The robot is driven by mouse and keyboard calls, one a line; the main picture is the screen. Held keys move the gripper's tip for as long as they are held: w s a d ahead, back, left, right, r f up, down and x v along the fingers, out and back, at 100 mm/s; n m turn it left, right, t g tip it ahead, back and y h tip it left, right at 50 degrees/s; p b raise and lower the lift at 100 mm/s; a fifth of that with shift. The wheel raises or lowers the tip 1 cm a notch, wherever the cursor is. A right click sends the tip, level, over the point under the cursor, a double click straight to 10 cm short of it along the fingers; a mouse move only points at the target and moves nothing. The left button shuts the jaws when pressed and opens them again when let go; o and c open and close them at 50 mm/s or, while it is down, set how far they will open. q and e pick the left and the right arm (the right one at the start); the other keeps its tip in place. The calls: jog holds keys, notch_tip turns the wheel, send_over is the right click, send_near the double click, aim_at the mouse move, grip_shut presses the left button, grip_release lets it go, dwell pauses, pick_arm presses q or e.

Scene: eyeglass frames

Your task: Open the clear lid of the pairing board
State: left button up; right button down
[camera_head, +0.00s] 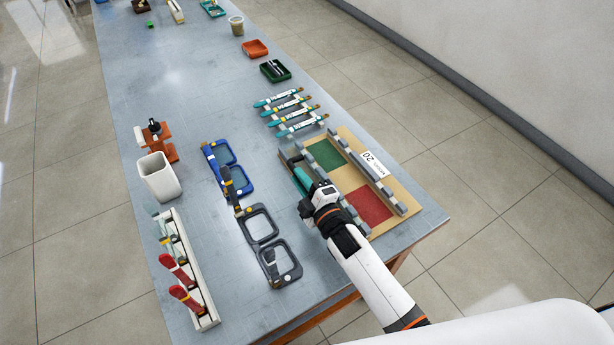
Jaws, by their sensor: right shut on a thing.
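The clear lid is hard to make out against the board. A teal bar (301,177) runs along the board's left side and seems to be the lid's handle. My right gripper (306,204) is at this left side, shut on the bar; its fingertips are largely hidden by its own body. My left gripper is out of view.
Blue frames (232,170) and dark frames (261,226) lie left of the board. Several teal-and-orange tools (290,105) lie behind it. A white cup (157,178) and a tool rack (207,316) stand at the left. The table's right edge is close to the board.

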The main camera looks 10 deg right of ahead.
jog(key=shift+s+a+f, duration=0.2)
jog(key=shift+a+f, duration=0.15)
jog(key=shift+a, duration=0.05)
jog(key=shift+f, duration=0.1)
jog(key=c, duration=1.4)
grip_release()
jog(key=b+v, duration=0.2)
jog(key=v, duration=1)
